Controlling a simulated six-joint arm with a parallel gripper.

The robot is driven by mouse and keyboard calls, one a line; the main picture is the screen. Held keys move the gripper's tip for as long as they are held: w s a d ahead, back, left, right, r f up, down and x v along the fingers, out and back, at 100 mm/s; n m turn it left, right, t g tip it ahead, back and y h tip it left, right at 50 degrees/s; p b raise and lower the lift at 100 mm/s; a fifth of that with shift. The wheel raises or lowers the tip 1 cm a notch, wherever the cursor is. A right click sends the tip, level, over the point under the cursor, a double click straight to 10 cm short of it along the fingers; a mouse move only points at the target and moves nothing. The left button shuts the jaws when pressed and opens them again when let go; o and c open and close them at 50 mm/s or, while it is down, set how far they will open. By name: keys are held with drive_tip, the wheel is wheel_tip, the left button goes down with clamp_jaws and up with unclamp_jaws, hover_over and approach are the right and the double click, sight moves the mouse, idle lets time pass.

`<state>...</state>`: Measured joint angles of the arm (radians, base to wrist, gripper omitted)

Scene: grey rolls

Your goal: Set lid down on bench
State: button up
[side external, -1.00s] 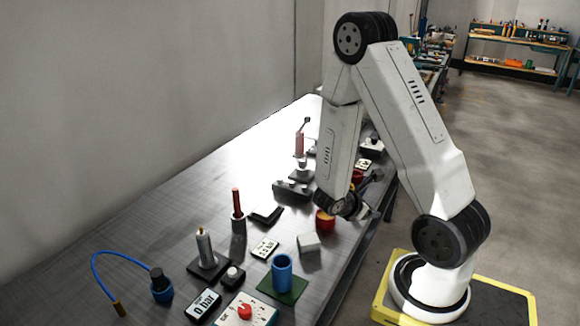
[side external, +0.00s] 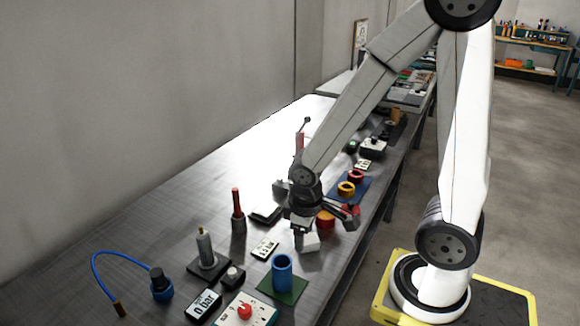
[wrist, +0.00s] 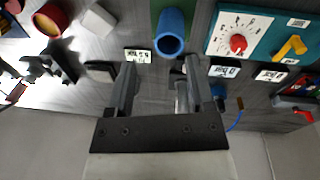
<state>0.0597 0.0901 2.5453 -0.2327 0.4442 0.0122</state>
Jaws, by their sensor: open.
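No part is plainly recognisable as the lid. A red and yellow round pot (side external: 326,220) stands on the bench (side external: 200,180); it also shows at the upper left of the wrist view (wrist: 50,18), and I cannot tell whether its top is a separate lid. My gripper (side external: 303,238) is above the bench by the pale block (side external: 311,243) and partly hides it. In the wrist view the two fingers of my gripper (wrist: 158,65) are apart, with nothing held between them. The pale block (wrist: 97,20) is left of the fingers.
A blue cup (side external: 283,272) stands on a green mat (side external: 298,291). A grey post (side external: 204,248), a red-topped post (side external: 237,208) and a panel with a red knob (side external: 245,310) stand nearby. A blue mat (side external: 352,190) holds yellow and red rings. A blue hose (side external: 100,262) lies front left.

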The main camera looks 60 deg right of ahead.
drive_tip(key=shift+m+t+y, duration=0.6)
drive_tip(key=shift+m+t, duration=0.2)
drive_tip(key=shift+t, duration=0.1)
drive_tip(key=w+a+r, duration=0.2)
drive_tip(key=a, duration=0.1)
drive_tip(key=shift+w+a+r, duration=0.1)
drive_tip(key=shift+a+r, duration=0.05)
